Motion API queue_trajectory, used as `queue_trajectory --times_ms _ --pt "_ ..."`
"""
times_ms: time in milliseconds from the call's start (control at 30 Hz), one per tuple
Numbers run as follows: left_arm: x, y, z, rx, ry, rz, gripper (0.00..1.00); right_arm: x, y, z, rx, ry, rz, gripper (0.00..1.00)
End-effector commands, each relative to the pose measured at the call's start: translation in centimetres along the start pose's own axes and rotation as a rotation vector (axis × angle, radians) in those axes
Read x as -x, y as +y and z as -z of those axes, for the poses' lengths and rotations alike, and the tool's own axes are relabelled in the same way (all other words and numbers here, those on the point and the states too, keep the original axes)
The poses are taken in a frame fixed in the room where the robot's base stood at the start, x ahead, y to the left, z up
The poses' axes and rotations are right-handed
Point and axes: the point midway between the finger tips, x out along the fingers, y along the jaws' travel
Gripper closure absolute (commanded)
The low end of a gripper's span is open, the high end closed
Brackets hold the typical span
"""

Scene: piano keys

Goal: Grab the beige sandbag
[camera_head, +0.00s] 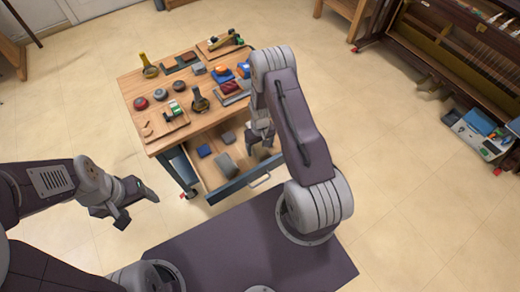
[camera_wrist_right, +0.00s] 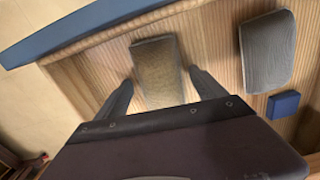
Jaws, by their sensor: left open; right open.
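The beige sandbag (camera_wrist_right: 158,70), a worn brownish-beige pad, lies flat in the open wooden drawer (camera_head: 211,180), as the right wrist view shows. In the head view my right arm and gripper largely hide it. My right gripper (camera_head: 262,147) is open above the drawer. In the right wrist view its two fingers reach to either side of the sandbag's near part; I cannot tell whether they touch it. My left gripper (camera_head: 139,208) is open and empty, out to the left of the drawer.
A grey pad (camera_wrist_right: 267,50) and a small blue block (camera_wrist_right: 284,104) lie in the drawer beside the sandbag. The drawer's blue front (camera_wrist_right: 90,25) is close to the right gripper. The workbench top (camera_head: 150,108) above holds several tools and blocks.

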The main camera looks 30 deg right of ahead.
Motion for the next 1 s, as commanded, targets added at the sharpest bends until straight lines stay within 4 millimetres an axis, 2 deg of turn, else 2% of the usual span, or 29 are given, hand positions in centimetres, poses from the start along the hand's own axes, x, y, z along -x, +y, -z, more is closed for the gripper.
queue_trajectory --times_ms 167,200,400,467,500,667,767,1000 --pt "0.0 0.0 0.0 0.000 0.000 0.000 0.30 -0.1 0.0 0.0 0.000 0.000 0.000 0.20" --pt "0.0 0.0 0.0 0.000 0.000 0.000 0.30 -0.1 0.0 0.0 0.000 0.000 0.000 0.23" --pt "0.0 0.0 0.0 0.000 0.000 0.000 0.30 0.0 0.0 0.0 -0.001 0.000 0.000 0.78" --pt "0.0 0.0 0.0 0.000 0.000 0.000 0.30 0.0 0.0 0.0 -0.001 0.000 0.000 0.95" --pt "0.0 0.0 0.0 0.000 0.000 0.000 0.30 0.0 0.0 0.0 -0.001 0.000 0.000 1.00" --pt "0.0 0.0 0.0 0.000 0.000 0.000 0.30 0.0 0.0 0.0 -0.001 0.001 0.000 1.00" --pt "0.3 0.0 0.0 0.000 0.000 0.000 0.30 0.7 0.0 0.1 -0.001 0.002 0.000 1.00" --pt "1.8 0.0 0.2 0.000 0.000 0.000 0.30 6.4 0.0 0.2 -0.001 0.005 -0.001 1.00"
